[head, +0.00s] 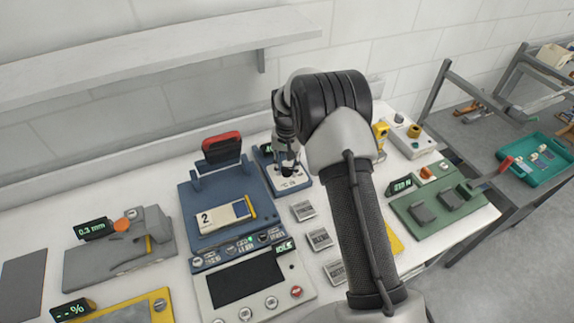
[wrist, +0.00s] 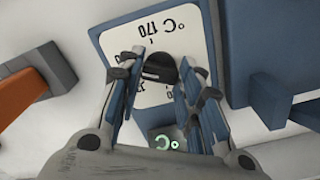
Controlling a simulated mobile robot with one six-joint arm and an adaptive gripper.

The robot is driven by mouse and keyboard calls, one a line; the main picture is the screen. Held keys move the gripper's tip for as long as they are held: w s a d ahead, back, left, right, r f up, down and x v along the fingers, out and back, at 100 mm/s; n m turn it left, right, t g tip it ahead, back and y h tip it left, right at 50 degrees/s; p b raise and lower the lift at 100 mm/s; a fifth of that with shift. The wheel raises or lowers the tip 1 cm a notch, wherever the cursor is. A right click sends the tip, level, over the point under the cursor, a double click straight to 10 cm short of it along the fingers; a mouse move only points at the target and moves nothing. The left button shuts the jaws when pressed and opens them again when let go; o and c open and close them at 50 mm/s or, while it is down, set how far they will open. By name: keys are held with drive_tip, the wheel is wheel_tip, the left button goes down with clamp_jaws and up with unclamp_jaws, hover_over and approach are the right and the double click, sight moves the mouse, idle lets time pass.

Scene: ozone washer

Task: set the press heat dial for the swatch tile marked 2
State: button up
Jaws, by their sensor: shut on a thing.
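My gripper (head: 288,160) points down at the small heat dial panel (head: 273,179) behind the work area. In the wrist view, its two fingers (wrist: 158,80) are closed around the black dial knob (wrist: 160,67). The white dial face (wrist: 125,25) shows "°C 170" and a tick, upside down. Other markings are hidden by the fingers. A green-lit display (wrist: 167,140) is partly covered and its full reading cannot be told. The swatch tile marked 2 (head: 212,221) lies on the blue press (head: 190,200), left of the dial panel.
The press has a raised red handle (head: 221,140). A white control box (head: 248,283) with a dark screen stands in front. Several grey labelled blocks (head: 320,239) lie right of the press. A green station (head: 440,205) is at the right, and a grey machine (head: 120,250) at the left.

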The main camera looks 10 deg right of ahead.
sight(287, 168)
drive_tip(key=m, duration=1.1)
drive_tip(key=shift+m, duration=0.4)
idle(0.3)
drive_tip(key=o, duration=1.1)
drive_tip(key=shift+c, duration=0.2)
wheel_tip(287, 168, up, 12)
